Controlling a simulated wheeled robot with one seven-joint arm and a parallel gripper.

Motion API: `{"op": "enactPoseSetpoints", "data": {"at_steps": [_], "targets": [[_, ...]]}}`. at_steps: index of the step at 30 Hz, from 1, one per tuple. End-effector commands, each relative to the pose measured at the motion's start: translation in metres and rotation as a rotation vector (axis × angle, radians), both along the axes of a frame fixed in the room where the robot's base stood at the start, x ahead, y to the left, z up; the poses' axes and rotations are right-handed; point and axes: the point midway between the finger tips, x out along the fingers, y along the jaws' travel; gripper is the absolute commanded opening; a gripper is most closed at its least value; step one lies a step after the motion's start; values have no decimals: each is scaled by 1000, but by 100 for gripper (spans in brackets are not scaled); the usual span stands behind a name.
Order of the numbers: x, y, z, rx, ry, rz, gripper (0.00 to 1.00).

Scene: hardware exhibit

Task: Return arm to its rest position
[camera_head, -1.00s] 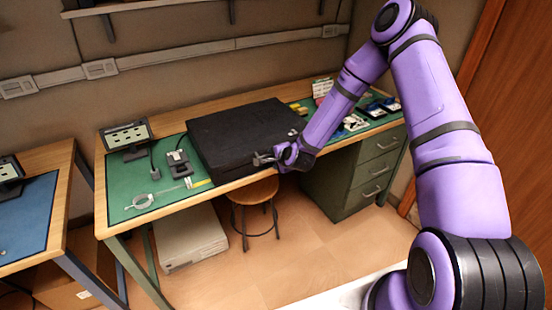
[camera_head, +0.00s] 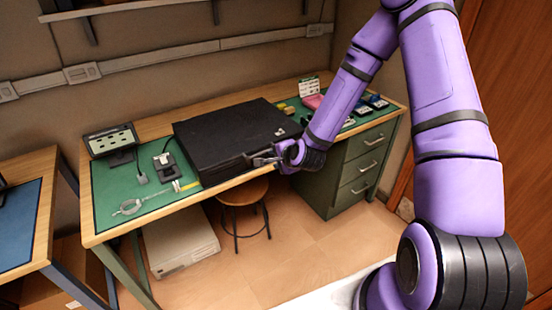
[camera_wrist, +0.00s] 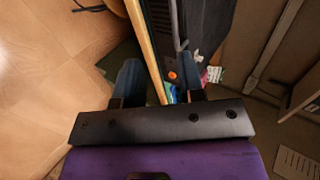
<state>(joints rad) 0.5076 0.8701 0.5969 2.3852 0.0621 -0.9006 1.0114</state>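My arm reaches from the right side of the head view toward the workbench. My gripper (camera_head: 262,158) is in front of the closed black case (camera_head: 235,135), near its front face by the bench edge. Whether it touches the case cannot be told. In the wrist view, the two fingers of my gripper (camera_wrist: 160,80) stand well apart, with nothing held between them. The wooden bench edge (camera_wrist: 148,45) shows beyond the gap between them.
The bench (camera_head: 108,232) has a green mat with a small display (camera_head: 111,141), a cable and clear tubing on the left. Small items lie at its right end. A stool (camera_head: 241,195) and a drawer cabinet (camera_head: 345,175) stand below. Another bench is at left.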

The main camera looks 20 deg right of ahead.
Motion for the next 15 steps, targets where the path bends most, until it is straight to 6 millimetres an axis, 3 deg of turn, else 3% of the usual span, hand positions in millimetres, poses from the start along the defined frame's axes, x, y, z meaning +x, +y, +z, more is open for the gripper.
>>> {"op": "enactPoseSetpoints", "data": {"at_steps": [10, 15], "targets": [[1, 0, 1, -4, -1, 4, 36], [0, 0, 17, -70, 9, 64, 36]]}}
